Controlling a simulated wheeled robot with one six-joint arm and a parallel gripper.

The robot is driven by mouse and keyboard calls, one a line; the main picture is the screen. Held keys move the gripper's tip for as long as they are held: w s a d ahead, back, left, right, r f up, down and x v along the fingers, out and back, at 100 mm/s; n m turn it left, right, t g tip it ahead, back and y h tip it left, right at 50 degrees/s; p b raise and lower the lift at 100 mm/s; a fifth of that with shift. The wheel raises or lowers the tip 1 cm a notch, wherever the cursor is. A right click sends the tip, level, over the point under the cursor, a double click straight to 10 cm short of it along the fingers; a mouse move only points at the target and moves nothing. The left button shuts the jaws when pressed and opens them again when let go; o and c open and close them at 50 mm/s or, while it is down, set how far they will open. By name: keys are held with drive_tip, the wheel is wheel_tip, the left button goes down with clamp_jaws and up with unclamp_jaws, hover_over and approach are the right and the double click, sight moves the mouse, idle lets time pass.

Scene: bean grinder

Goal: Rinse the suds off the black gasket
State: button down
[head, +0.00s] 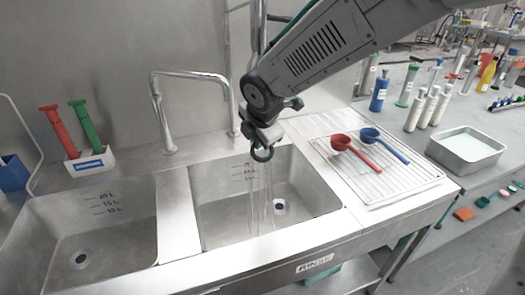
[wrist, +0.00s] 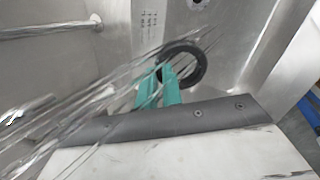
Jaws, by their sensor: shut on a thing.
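The black gasket (head: 262,154) is a dark ring held above the right sink basin (head: 215,205) in the head view. In the wrist view the gasket (wrist: 202,66) hangs at the tips of my gripper's teal fingers. My gripper (head: 262,138) is shut on the gasket; the fingers also show in the wrist view (wrist: 158,80). Clear streams of water fall past the gasket into the basin, and streaks of water cross the wrist view beside it. No suds show clearly on the visible part of the ring.
A metal faucet (head: 190,74) arches behind the basins. The left basin (head: 100,235) looks empty. A wire drying rack (head: 400,185) holds a red scoop (head: 355,150) and a blue scoop (head: 385,143). A white holder (head: 90,162) with red and green tools stands at the left.

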drive_tip(key=s+d, duration=0.1)
drive_tip(key=s, duration=0.7)
drive_tip(key=shift+d, duration=0.2)
idle(1.4)
drive_tip(key=s+r, duration=0.4)
drive_tip(key=shift+s+d, duration=0.4)
drive_tip(key=shift+d, duration=0.05)
drive_tip(key=shift+d, duration=0.1)
idle(0.5)
